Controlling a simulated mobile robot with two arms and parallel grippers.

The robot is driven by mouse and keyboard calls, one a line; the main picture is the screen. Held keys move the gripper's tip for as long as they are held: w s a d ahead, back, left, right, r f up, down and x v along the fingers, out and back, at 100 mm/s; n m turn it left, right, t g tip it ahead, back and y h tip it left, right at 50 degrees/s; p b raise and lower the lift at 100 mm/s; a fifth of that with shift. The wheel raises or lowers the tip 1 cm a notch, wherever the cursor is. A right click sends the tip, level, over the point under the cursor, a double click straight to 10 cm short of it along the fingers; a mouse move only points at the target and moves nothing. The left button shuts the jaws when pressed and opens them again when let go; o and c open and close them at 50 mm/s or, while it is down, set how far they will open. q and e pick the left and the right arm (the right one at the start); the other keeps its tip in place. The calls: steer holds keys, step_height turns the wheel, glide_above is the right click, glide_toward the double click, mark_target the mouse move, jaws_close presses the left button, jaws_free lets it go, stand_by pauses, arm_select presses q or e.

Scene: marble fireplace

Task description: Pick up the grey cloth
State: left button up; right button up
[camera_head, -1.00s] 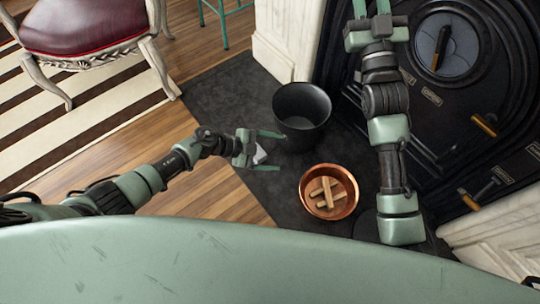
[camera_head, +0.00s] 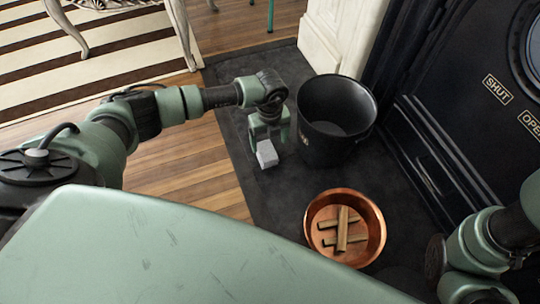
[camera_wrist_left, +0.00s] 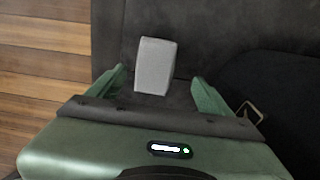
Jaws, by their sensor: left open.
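The grey cloth (camera_head: 266,153) looks like a small light-grey block on the dark hearth slab, left of the black bucket. It also shows in the left wrist view (camera_wrist_left: 155,66), just beyond and between the fingers. My left gripper (camera_head: 268,138) is above it, pointing down, with its green fingers apart on either side. In the left wrist view the left gripper (camera_wrist_left: 157,88) is open, with nothing between its pads that I can see being held. My right arm (camera_head: 490,245) shows at the lower right, but its gripper is out of view.
The black bucket (camera_head: 335,110) stands close to the right of my left gripper. A copper bowl (camera_head: 378,232) with several wooden sticks is in front of it. The black stove (camera_head: 455,125) is at the right. Wooden floor (camera_head: 190,165) lies to the left.

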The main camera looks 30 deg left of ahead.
mark_target(267, 150)
arm_select(q)
steer(key=shift+s+f+b, duration=0.15)
steer(key=shift+f+b, duration=0.25)
steer(key=shift+f, duration=0.4)
steer(key=f+b, duration=0.2)
steer(key=b, duration=0.1)
steer(key=f+b, duration=0.1)
steer(key=f, duration=0.1)
steer(key=shift+s+a+f, duration=0.1)
steer(key=shift+s+a, duration=0.1)
steer(key=shift+a, duration=0.1)
steer(key=shift+f+b, duration=0.15)
steer(key=shift+b, duration=0.2)
steer(key=shift+w, duration=0.1)
steer(key=c, duration=1.6)
steer(key=shift+r, duration=0.25)
